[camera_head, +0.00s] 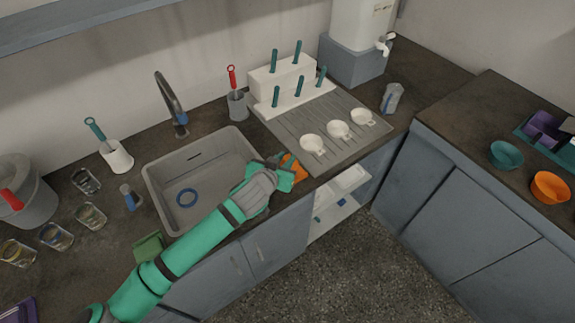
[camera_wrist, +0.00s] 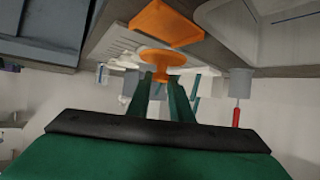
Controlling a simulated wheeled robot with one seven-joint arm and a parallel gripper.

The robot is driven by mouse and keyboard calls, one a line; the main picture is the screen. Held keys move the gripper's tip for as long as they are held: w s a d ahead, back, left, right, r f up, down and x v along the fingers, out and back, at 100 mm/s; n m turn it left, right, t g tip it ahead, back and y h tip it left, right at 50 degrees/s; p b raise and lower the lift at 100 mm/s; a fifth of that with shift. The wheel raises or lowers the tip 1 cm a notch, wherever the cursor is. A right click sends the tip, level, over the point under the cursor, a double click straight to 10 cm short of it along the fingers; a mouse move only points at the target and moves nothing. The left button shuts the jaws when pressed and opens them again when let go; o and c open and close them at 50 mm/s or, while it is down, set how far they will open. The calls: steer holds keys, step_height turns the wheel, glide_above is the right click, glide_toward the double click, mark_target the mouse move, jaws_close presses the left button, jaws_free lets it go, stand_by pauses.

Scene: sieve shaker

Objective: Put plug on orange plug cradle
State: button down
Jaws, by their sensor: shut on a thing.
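My gripper (camera_wrist: 162,86) is shut on an orange plug (camera_wrist: 163,57) with a round, flat flange and a narrower part between the fingers. In the wrist view an orange block (camera_wrist: 166,21), which looks like the plug cradle, sits on the counter just beyond the held plug. The plug appears apart from it, but the gap is hard to judge. In the head view my gripper (camera_head: 284,175) is at the counter's front edge, right of the sink. Orange (camera_head: 292,166) shows there, partly hidden by my gripper; I cannot tell plug from cradle in that view.
The sink (camera_head: 165,205) with a blue ring is left of my gripper. A grooved drainboard (camera_head: 285,130) with white cups (camera_head: 313,144) and a white rack (camera_head: 290,94) lies just behind. A grey holder with a red-handled brush (camera_head: 237,101) stands behind the sink.

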steer(key=shift+w+d+f, duration=0.15)
steer(key=shift+w+f, duration=0.35)
steer(key=shift+f, duration=0.15)
steer(key=shift+w+d+f, duration=0.15)
steer(key=shift+w+f, duration=0.35)
steer(key=shift+f, duration=1.7)
steer(key=shift+d, duration=0.1)
steer(key=c, duration=1.6)
jaws_free()
steer(key=v, duration=1.2)
steer(key=shift+s, duration=0.1)
